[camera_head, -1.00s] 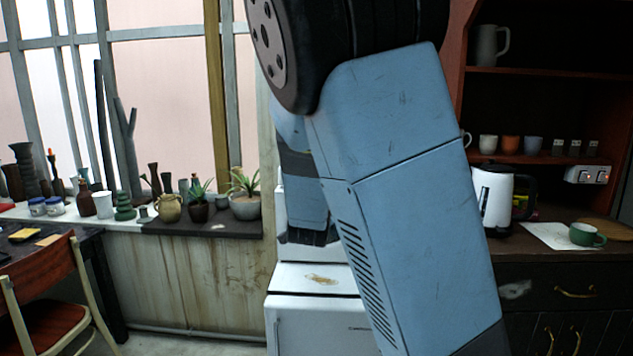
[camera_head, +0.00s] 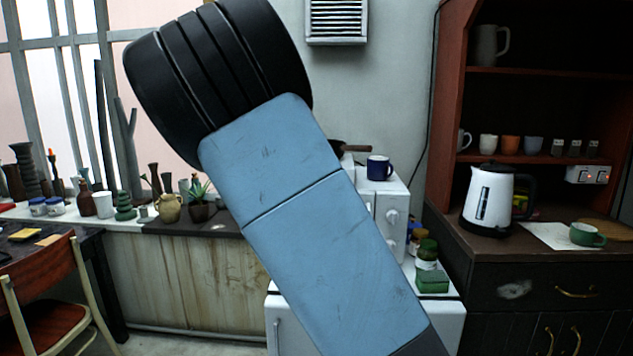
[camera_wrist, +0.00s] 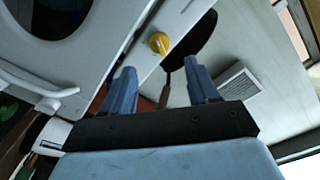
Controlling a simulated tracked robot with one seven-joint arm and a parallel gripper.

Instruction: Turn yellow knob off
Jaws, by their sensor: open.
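The yellow knob (camera_wrist: 159,43) sits on a white panel (camera_wrist: 185,18) in the wrist view, just beyond my fingertips. My gripper (camera_wrist: 160,68) is open, its two blue fingers apart with nothing held between them. The knob lies ahead of the gap between the fingers and appears apart from them. In the head view my arm covers much of the white appliance (camera_head: 395,206), and neither the yellow knob nor my gripper can be seen there.
A dark blue mug (camera_head: 379,168) stands on the appliance, with green-lidded jars (camera_head: 428,258) beside it. A dark round shape (camera_wrist: 192,46) with a brown handle lies near the right finger. A white kettle (camera_head: 490,200) and green cup (camera_head: 586,235) stand on the right cabinet.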

